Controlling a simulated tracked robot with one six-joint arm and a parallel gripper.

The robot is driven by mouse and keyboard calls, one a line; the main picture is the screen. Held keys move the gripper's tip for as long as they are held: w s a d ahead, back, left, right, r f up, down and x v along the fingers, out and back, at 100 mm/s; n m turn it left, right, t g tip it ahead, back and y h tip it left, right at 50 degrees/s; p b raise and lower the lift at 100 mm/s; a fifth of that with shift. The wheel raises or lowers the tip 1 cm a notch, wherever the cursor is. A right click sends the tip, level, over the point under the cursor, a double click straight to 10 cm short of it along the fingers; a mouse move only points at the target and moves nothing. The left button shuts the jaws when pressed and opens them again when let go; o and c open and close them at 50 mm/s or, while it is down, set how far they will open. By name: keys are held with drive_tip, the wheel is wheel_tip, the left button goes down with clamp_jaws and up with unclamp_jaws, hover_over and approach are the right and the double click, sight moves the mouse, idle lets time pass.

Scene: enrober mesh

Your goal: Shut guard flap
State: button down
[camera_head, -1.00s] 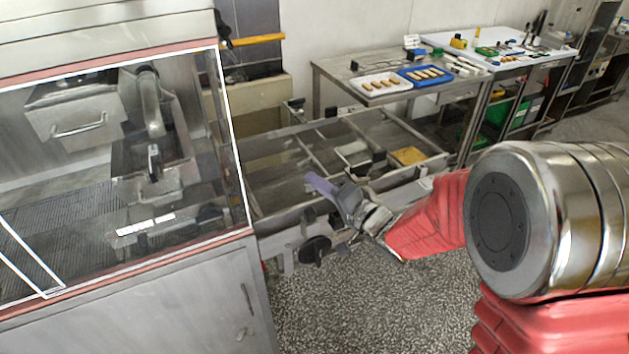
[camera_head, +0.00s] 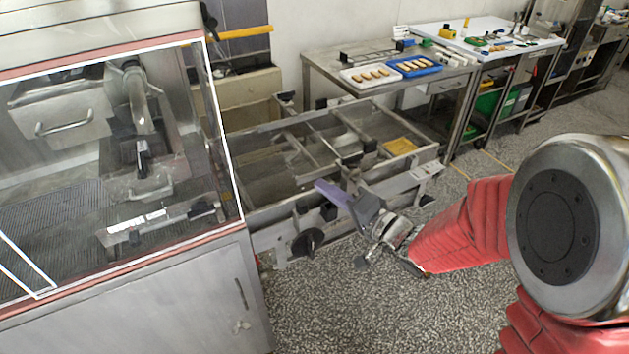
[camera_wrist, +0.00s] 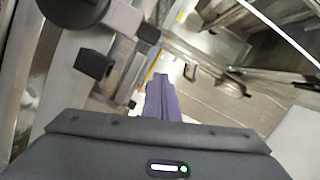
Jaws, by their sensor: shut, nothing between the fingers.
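A clear guard panel with bright white edges (camera_head: 222,130) fronts the steel machine at the left of the head view. I take it for the guard flap, but cannot tell whether it is open or shut. A second white edge slants across its lower left corner. My gripper (camera_head: 328,190) is right of the panel and apart from it, over the near rail of the open steel frame. Its purple fingers are together and empty; they also show in the wrist view (camera_wrist: 162,98). A white edge line crosses the wrist view's upper right.
An open steel frame (camera_head: 290,222) with bars and a black knob (camera_head: 307,242) stands right of the machine cabinet (camera_head: 150,310). A steel table (camera_head: 325,65) with white and blue trays is behind. Speckled floor (camera_head: 340,315) is clear in front.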

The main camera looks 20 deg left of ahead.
drive_tip(key=v, duration=0.6)
drive_tip(key=shift+d, duration=0.2)
drive_tip(key=c, duration=2.5)
unclamp_jaws()
drive_tip(key=o, duration=0.3)
drive_tip(key=shift+s+a+r, duration=0.1)
drive_tip(key=shift+s+r, duration=0.1)
drive_tip(key=shift+s, duration=0.15)
drive_tip(key=o, duration=0.3)
drive_tip(key=s+r+n+g, duration=0.2)
drive_tip(key=s+g, duration=0.2)
drive_tip(key=s, duration=0.4)
drive_tip(key=shift+r+n+g, duration=0.25)
drive_tip(key=shift+n+g, duration=0.15)
drive_tip(key=s+d+n+g+h, duration=0.1)
drive_tip(key=s+d+g+h, duration=0.1)
drive_tip(key=s+d+h, duration=0.35)
drive_tip(key=s+d+r+m+t+h, duration=0.1)
drive_tip(key=d+h, duration=0.3)
drive_tip(key=d, duration=0.7)
drive_tip(key=s+d+r+m+t+h, duration=0.1)
drive_tip(key=d+h, duration=0.4)
drive_tip(key=d, duration=0.6)
drive_tip(key=shift+s+d+r+t, duration=0.3)
drive_tip(key=shift+s+t, duration=0.55)
drive_tip(key=shift+t, duration=0.35)
drive_tip(key=shift+h, duration=0.25)
